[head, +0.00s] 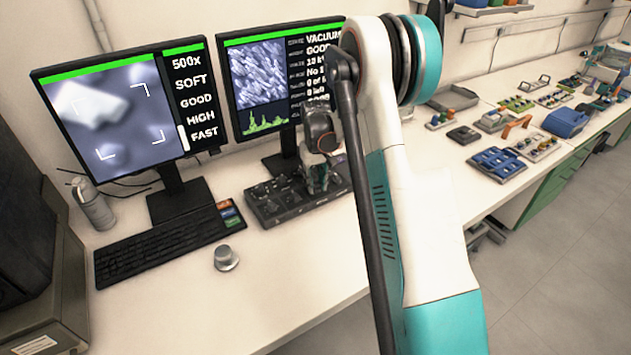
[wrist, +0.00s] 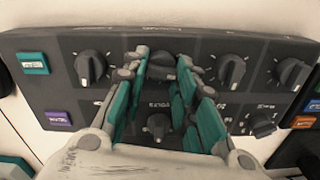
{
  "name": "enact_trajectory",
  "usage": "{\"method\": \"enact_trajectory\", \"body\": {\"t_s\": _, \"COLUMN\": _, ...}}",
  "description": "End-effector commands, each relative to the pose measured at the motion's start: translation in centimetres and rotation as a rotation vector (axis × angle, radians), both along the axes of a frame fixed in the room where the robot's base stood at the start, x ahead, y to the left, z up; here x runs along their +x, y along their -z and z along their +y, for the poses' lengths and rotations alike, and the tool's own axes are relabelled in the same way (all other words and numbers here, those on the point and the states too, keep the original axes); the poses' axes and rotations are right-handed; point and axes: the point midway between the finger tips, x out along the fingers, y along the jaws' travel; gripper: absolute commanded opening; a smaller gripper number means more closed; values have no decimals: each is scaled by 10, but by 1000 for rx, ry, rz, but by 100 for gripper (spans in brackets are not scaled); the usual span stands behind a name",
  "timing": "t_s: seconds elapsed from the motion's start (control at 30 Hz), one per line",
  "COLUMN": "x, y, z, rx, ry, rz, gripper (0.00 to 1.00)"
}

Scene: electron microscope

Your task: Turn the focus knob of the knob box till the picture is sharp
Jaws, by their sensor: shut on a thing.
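The dark knob box (head: 265,205) sits on the bench in front of the right monitor. It fills much of the wrist view (wrist: 60,50), with several black knobs in two rows. My gripper (wrist: 163,70) is over the box, its teal fingers on either side of the top-row middle knob (wrist: 160,64), shut on it. Fingers partly cover this knob; its label is not readable, so I cannot tell by name that it is the focus knob. In the head view my gripper (head: 318,178) is partly hidden by my arm. The left monitor (head: 105,108) shows a blurred picture and reads "SOFT".
The right monitor (head: 258,75) shows a grainy picture and a green graph. A keyboard (head: 165,248), a round metal knob (head: 226,258) and a grey bottle (head: 93,205) stand left of the box. Trays and parts lie along the bench at right. The front of the bench is clear.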

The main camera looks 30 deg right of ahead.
Motion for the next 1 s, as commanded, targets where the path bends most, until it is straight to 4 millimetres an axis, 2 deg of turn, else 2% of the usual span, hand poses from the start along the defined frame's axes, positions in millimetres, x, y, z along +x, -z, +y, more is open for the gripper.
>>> {"method": "enact_trajectory", "body": {"t_s": 0.6, "x": -1, "y": 0, "z": -2, "rx": 0, "ry": 572, "rz": 0, "gripper": 3}}
{"method": "enact_trajectory", "body": {"t_s": 1.0, "x": -2, "y": 0, "z": -2, "rx": 1, "ry": 814, "rz": 0, "gripper": 3}}
